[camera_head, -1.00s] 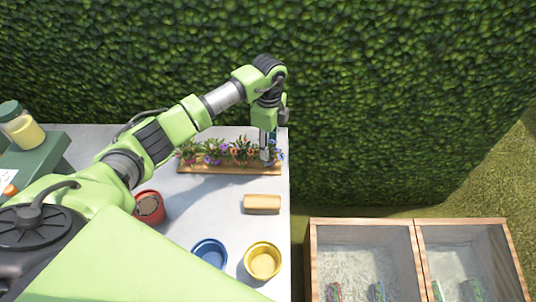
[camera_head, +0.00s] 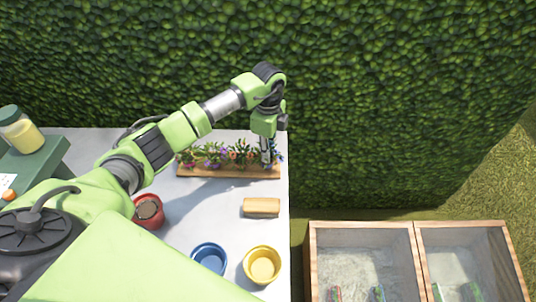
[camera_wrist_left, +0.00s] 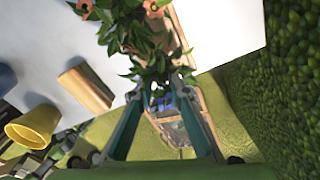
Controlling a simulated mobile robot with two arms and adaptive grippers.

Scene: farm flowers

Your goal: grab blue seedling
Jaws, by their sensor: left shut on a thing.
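The blue seedling (camera_head: 279,153) is at the right end of a wooden tray (camera_head: 228,172), which holds a row of flowering seedlings at the back of the table. My left gripper (camera_head: 268,158) points down at that end and is shut on the blue seedling, which is partly hidden by the fingers. In the left wrist view the fingertips (camera_wrist_left: 162,84) meet among green leaves, and blue petals (camera_wrist_left: 160,103) show between the fingers. My right gripper is not in view.
A wooden block (camera_head: 261,207), a yellow pot (camera_head: 262,264), a blue pot (camera_head: 209,257) and a red pot (camera_head: 148,211) stand on the table. Two wood-framed planters (camera_head: 413,240) are beyond its right edge. A hedge (camera_head: 400,90) rises close behind.

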